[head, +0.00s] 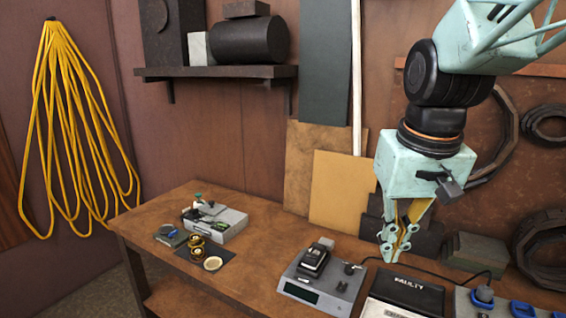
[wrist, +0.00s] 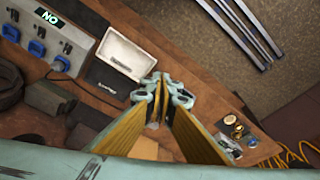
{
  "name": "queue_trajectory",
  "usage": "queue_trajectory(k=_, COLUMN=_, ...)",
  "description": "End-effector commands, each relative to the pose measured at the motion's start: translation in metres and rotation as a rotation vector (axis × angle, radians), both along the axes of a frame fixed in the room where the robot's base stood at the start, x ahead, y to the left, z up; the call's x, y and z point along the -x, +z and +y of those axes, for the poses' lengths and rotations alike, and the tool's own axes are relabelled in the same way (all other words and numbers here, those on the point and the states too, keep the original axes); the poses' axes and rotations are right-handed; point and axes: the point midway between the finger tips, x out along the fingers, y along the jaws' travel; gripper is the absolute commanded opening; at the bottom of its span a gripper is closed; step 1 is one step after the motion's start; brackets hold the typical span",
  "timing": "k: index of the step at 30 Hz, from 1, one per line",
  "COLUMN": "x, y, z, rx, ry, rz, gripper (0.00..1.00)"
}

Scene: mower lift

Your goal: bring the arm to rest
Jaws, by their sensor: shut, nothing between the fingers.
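My gripper (head: 392,252) hangs pointing down over the right part of the brown workbench (head: 262,225) in the head view. Its teal fingertips are shut together with nothing between them. In the wrist view the fingers (wrist: 160,92) with yellow inner faces meet in the middle of the picture. In the head view the fingertips appear just above the back of a black panel marked FAULTY (head: 405,291). I cannot tell the exact height of the gap.
A grey scale-like device (head: 318,287) with a black item on it stands left of my gripper. A grey unit with blue plugs (wrist: 62,48) sits on the other side. A white open tray (wrist: 135,50) lies between.

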Motion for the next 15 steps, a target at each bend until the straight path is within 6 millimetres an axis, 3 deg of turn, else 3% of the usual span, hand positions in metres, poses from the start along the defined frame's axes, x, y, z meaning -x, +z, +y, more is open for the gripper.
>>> queue_trajectory(k=15, x=0.082, y=0.014, z=0.0, rx=0.0, ry=-0.001, rz=-0.047, gripper=0.0)
